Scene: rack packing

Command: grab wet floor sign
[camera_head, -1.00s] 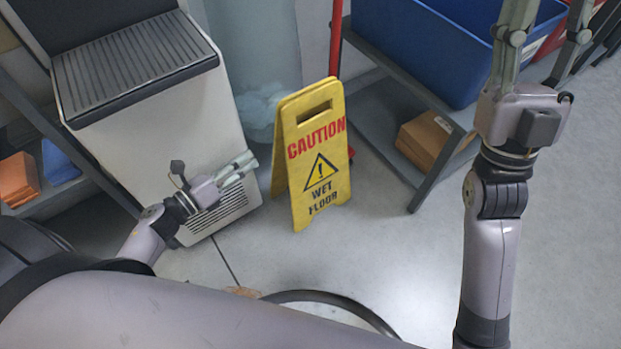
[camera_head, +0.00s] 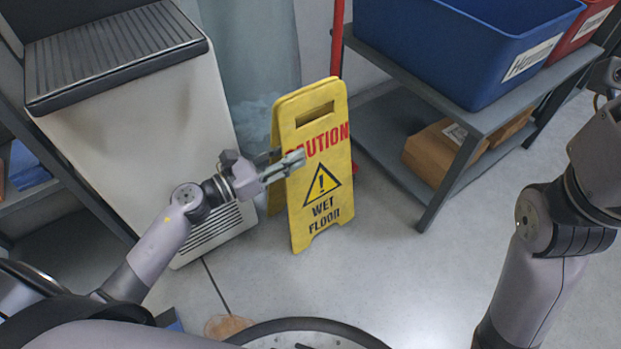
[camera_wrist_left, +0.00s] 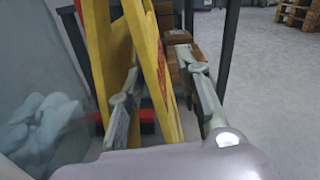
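The yellow wet floor sign (camera_head: 322,215) stands upright and unfolded on the floor, between the white machine and the shelf. My left gripper (camera_head: 287,159) is at the left edge of its front panel, with one finger in front of the panel. In the left wrist view the sign's panels (camera_wrist_left: 147,60) show edge-on. The front panel lies between the two spread fingers of my left gripper (camera_wrist_left: 165,90), and the left finger appears between the two panels. I see a gap on the right finger's side.
A white machine (camera_head: 140,130) stands close on the left. A grey shelf (camera_head: 480,118) with a blue bin (camera_head: 455,55) above and cardboard boxes (camera_head: 440,152) below stands right of the sign. A red pole (camera_head: 337,40) is behind.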

